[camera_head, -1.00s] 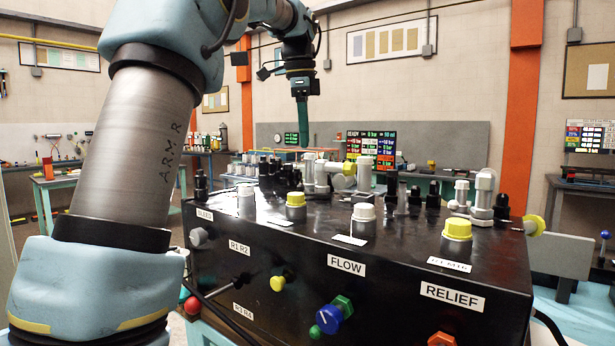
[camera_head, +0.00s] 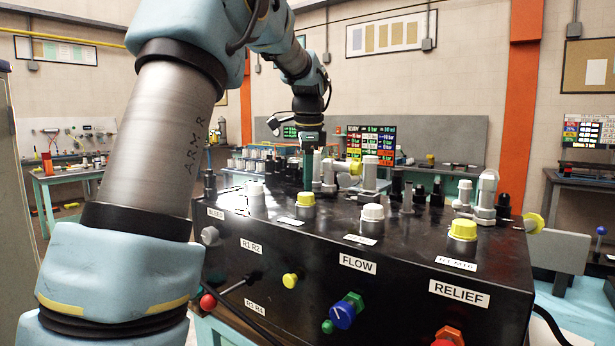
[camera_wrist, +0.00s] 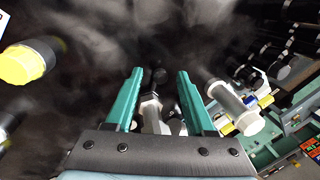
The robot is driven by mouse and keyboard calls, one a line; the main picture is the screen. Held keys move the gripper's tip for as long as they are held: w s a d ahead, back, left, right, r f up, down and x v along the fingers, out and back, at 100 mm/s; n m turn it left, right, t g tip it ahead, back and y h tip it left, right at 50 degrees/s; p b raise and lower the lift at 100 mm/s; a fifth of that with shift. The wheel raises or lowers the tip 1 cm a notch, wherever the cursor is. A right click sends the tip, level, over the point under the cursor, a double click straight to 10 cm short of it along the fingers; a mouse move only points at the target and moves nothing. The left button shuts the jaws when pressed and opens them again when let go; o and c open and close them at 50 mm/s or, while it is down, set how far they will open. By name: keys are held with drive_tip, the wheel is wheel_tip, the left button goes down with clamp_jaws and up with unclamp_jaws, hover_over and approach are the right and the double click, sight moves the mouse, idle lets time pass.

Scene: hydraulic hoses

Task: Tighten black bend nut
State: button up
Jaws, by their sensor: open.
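My gripper (camera_head: 308,168) points down over the rear of the black panel box, among its fittings. In the wrist view my gripper (camera_wrist: 161,74) has its two teal fingers apart. A grey metal fitting (camera_wrist: 150,108) with a dark piece (camera_wrist: 156,76) beyond it shows between the fingers, below them. It is not clear whether the dark piece is the black bend nut. I cannot see the fingers touching anything. Several black fittings (camera_head: 397,184) stand on the box top to the right of my gripper.
The black box (camera_head: 300,240) carries white caps (camera_head: 372,213) and yellow caps (camera_head: 463,230). A grey fitting with a white end (camera_wrist: 235,105) stands close right of the fingers. A yellow cap (camera_wrist: 24,64) is at left. A blue knob (camera_head: 342,315) is on the front.

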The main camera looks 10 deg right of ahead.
clamp_jaws()
idle(0.5)
